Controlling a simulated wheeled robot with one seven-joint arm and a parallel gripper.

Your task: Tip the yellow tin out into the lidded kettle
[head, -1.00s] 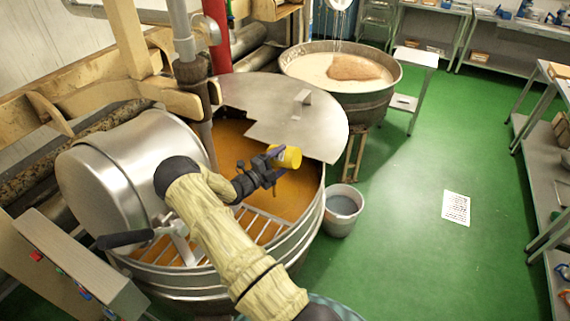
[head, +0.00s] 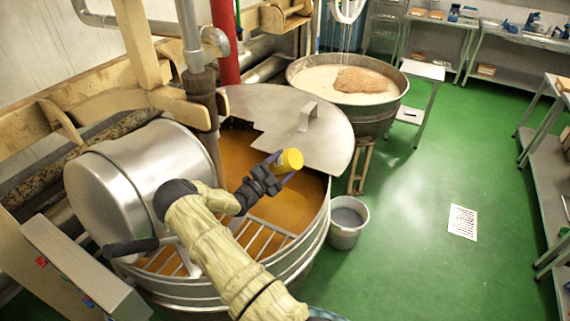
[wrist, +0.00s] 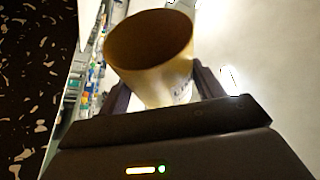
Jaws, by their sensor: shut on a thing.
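The yellow tin (head: 291,160) is in my gripper (head: 278,168), held tilted in the air over the lidded kettle (head: 318,222). In the wrist view the tin (wrist: 165,84) sits between the two fingers, its round mouth showing a brown inside; I cannot tell how much is in it. The kettle is a wide steel vessel with orange-brown contents. Its flat steel lid (head: 290,112), with a raised handle, covers the back right part. The front left part is open, with a grate of bars (head: 262,238) at the front. The tin is near the lid's front edge.
A large steel drum (head: 135,180) stands at the kettle's left. A second open kettle (head: 380,112) with pale contents and a brown heap stands behind. A grey bucket (head: 347,232) is on the green floor to the right. A vertical pipe (head: 208,120) rises behind.

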